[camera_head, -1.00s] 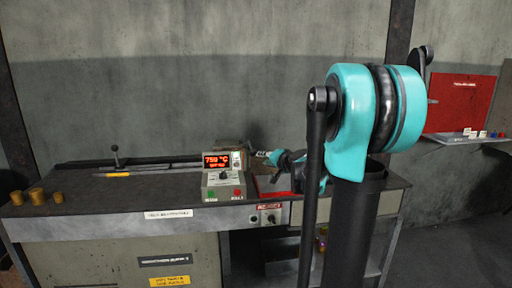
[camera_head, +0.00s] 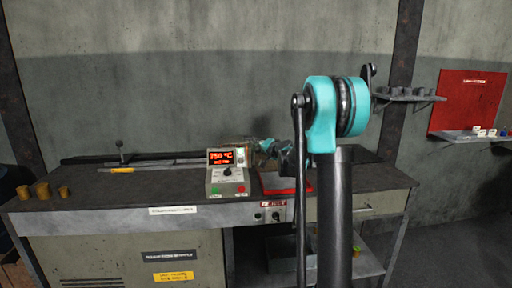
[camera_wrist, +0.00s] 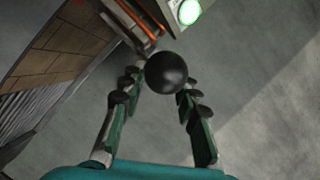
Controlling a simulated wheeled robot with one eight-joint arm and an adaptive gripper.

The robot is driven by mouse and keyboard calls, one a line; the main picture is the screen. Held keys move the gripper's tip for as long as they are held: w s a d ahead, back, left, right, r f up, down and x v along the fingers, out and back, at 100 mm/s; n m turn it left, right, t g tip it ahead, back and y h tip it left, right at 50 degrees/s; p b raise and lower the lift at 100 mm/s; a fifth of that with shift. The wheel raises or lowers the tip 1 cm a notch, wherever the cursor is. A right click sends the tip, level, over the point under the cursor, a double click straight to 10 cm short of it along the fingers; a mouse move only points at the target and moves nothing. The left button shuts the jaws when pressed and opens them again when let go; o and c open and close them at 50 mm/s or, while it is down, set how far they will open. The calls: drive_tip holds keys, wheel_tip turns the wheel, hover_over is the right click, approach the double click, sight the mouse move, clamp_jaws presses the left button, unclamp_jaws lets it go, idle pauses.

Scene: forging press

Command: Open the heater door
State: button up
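A dark round knob (camera_wrist: 166,72) shows in the wrist view, at the fingertips of my gripper (camera_wrist: 158,84). The fingers stand apart with the knob between or just beyond their tips; I cannot tell if they touch it. In the head view my gripper (camera_head: 287,156) is small and partly hidden behind my own arm, above the right part of the bench. I cannot make out the heater door in the head view. In the wrist view a brown panel with a brick-like pattern (camera_wrist: 62,45) lies at upper left, and orange bars (camera_wrist: 140,22) show at the top.
A control box (camera_head: 227,173) with a red display stands on the dark bench (camera_head: 120,188). Several brass-coloured cylinders (camera_head: 42,190) stand at its left end. A red panel (camera_head: 467,101) hangs on the right wall above a small shelf. A green light (camera_wrist: 189,12) glows in the wrist view.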

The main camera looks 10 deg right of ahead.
drive_tip(key=shift+x, duration=1.9)
drive_tip(key=shift+c, duration=0.4)
clamp_jaws()
